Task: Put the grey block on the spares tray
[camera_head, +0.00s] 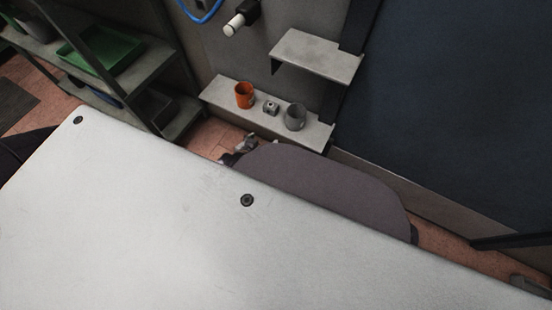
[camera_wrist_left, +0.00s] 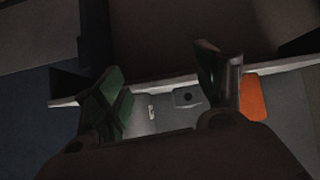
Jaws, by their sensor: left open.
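The grey block (camera_head: 271,108) is small with a dark hole and sits on the lower wall shelf between an orange cup (camera_head: 244,95) and a grey cup (camera_head: 295,117). My left gripper (camera_head: 241,149) shows only in part, low in front of the shelf's near edge. In the left wrist view its two fingers (camera_wrist_left: 163,85) are apart. The grey block (camera_wrist_left: 187,98) appears in the gap between them, nearer the right finger; I cannot tell how far off it is. A green tray (camera_head: 99,49) lies on the rack at the left; I cannot tell whether it is the spares tray.
The lower shelf (camera_head: 221,91) is narrow, and an upper shelf (camera_head: 317,56) overhangs to its right. The orange cup (camera_wrist_left: 253,97) is just right of the right finger in the wrist view. A white-tipped fitting (camera_head: 234,25) juts from the wall above. A dark panel (camera_head: 455,110) stands at right.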

